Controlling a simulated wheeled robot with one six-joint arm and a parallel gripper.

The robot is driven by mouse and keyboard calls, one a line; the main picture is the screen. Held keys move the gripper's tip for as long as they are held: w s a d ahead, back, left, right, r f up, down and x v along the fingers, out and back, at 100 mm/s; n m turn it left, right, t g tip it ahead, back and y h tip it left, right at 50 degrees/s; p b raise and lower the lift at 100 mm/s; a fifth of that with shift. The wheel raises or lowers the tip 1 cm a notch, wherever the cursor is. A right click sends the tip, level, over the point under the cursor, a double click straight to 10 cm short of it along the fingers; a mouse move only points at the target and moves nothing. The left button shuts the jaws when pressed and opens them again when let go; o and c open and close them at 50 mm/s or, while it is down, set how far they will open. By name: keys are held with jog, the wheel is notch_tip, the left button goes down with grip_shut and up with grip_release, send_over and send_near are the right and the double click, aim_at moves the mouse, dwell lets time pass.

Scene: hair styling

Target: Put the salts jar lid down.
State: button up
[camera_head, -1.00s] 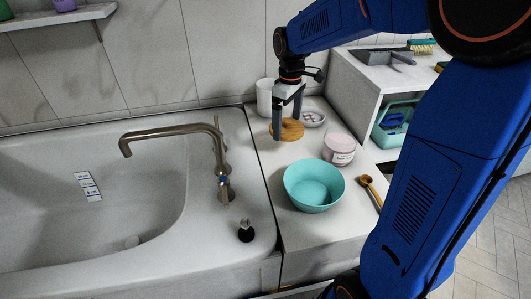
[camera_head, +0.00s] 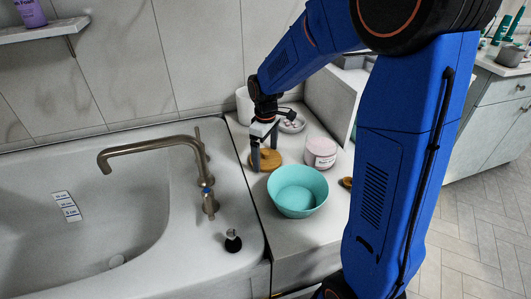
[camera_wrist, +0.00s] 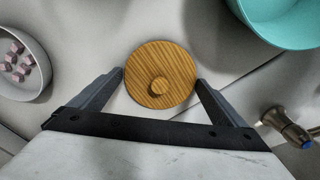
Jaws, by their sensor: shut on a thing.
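The salts jar lid (camera_head: 267,157) is a round wooden disc with a small knob, seen from above in the wrist view (camera_wrist: 176,70). My gripper (camera_head: 264,162) is shut on its rim, with one finger on each side in the wrist view (camera_wrist: 160,77). The lid is level and low over the counter (camera_head: 312,232); I cannot tell whether it touches. The salts jar (camera_head: 320,155), pale pink with a label and no lid on it, stands to the right of my gripper.
A teal bowl (camera_head: 298,192) stands in front of the lid. A small dish of pinkish cubes (camera_head: 293,122) and a white cup (camera_head: 242,104) are behind it. The bathtub (camera_head: 232,268) edge and tap (camera_head: 207,185) lie to the left.

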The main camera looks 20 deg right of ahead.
aim_at(266, 152)
jog(key=shift+f, duration=0.1)
jog(key=o, duration=0.7)
notch_tip(266, 152, up, 12)
jog(key=s+d+r+m+t, duration=0.1)
jog(key=s+d+m+t, duration=0.1)
jog(key=s, duration=1.2)
jog(key=s+d+r+m+t, duration=0.1)
jog(key=s+d+m, duration=0.4)
jog(key=s, duration=1)
jog(key=shift+m+t, duration=0.9)
jog(key=shift+m, duration=0.1)
jog(key=shift+r, duration=0.1)
